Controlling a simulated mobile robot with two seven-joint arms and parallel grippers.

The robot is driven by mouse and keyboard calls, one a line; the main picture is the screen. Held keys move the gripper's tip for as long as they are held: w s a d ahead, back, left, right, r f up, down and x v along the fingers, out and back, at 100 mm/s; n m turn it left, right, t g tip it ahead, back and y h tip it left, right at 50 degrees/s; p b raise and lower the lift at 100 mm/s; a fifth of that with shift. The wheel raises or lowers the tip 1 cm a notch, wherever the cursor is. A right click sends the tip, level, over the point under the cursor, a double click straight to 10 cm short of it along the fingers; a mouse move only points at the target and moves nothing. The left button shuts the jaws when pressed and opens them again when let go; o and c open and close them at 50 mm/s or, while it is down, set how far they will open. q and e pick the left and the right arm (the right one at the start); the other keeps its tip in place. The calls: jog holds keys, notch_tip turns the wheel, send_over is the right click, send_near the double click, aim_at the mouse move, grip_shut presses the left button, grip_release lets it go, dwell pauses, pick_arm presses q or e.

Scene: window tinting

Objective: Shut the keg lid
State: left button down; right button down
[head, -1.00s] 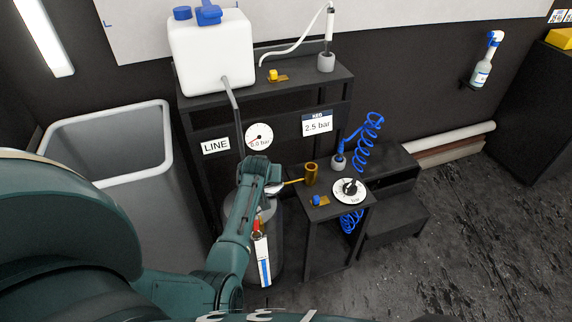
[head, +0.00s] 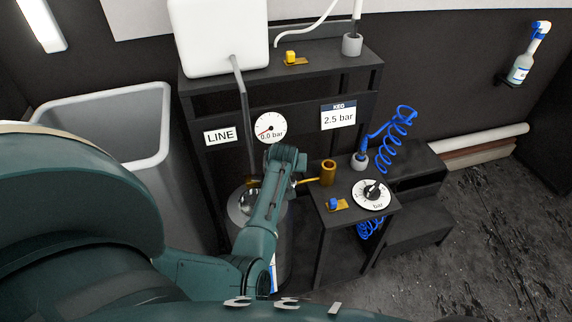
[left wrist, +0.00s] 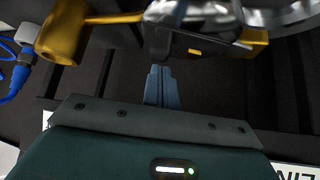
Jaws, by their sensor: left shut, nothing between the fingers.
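Curved silver metal (left wrist: 285,14) shows at the top right. My right gripper is not in view.
A brass cylinder (head: 328,173) with a yellow rod stands just right of my wrist. Beside it are a bar dial (head: 371,194) and a coiled blue hose (head: 396,137). A gauge (head: 270,127) is behind; a grey bin (head: 160,145) stands left.

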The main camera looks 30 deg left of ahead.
pick_arm(q)
jog(key=shift+w+a+f, duration=0.15)
jog(key=shift+w+f, duration=0.15)
jog(key=shift+f, duration=0.1)
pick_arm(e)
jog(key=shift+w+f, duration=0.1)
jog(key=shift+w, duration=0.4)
